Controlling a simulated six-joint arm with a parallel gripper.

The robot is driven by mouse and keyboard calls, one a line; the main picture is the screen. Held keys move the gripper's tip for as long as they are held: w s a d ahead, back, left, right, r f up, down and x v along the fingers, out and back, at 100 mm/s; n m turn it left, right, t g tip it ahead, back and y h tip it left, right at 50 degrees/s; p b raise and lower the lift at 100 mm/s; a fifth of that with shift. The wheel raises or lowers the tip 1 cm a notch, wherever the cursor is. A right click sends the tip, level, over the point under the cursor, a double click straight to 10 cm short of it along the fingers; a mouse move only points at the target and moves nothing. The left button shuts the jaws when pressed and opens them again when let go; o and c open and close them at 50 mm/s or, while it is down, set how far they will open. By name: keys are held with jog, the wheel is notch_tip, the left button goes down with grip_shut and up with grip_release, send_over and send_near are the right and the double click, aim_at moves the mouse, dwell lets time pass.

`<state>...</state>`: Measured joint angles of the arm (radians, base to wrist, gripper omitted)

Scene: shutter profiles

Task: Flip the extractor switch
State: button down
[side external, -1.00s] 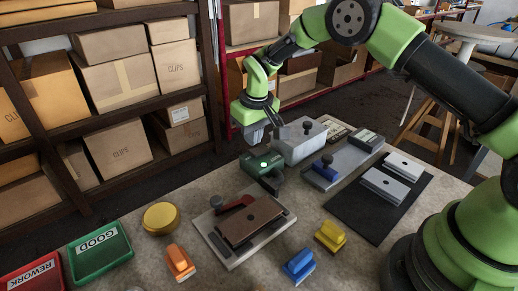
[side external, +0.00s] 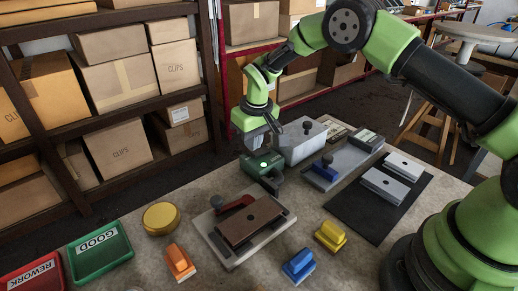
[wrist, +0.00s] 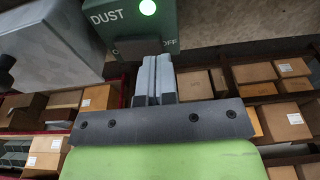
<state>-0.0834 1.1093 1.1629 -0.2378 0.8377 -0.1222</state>
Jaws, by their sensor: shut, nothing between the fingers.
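The extractor switch box (side external: 261,176) is a dark green unit at the back of the bench, with a lit green lamp (side external: 263,164) on it. In the wrist view the box (wrist: 165,18) reads DUST, with the lamp (wrist: 147,7) glowing and OFF printed at the right of a dark switch (wrist: 138,48). My gripper (side external: 274,143) is just above and behind the box. In the wrist view its fingers (wrist: 155,62) are together and empty, their tips overlapping the lower edge of the switch area. I cannot tell whether they touch it. The fingers partly hide the switch.
A pale grey box (side external: 300,145) with a dark knob stands close beside the switch box. A fixture with a brown plate (side external: 252,221) is in front. A grey tray (side external: 343,165) is to the right. Shelves of cartons (side external: 120,150) stand behind.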

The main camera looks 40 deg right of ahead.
jog(key=shift+f, duration=0.8)
jog(key=shift+r, duration=3.55)
jog(key=shift+r, duration=0.25)
jog(key=s+r+m+t+y, duration=0.1)
jog(key=s+r, duration=0.4)
jog(key=r, duration=0.3)
jog(key=s+r+m+t, duration=0.1)
jog(key=s+r, duration=0.5)
jog(key=r, duration=0.2)
jog(key=s+r+m+t+y, duration=0.1)
jog(key=s+r+m+t, duration=0.1)
jog(key=s, duration=1.6)
jog(key=shift+d+r+t, duration=0.2)
jog(key=shift+d+t, duration=0.15)
jog(key=shift+t, duration=0.35)
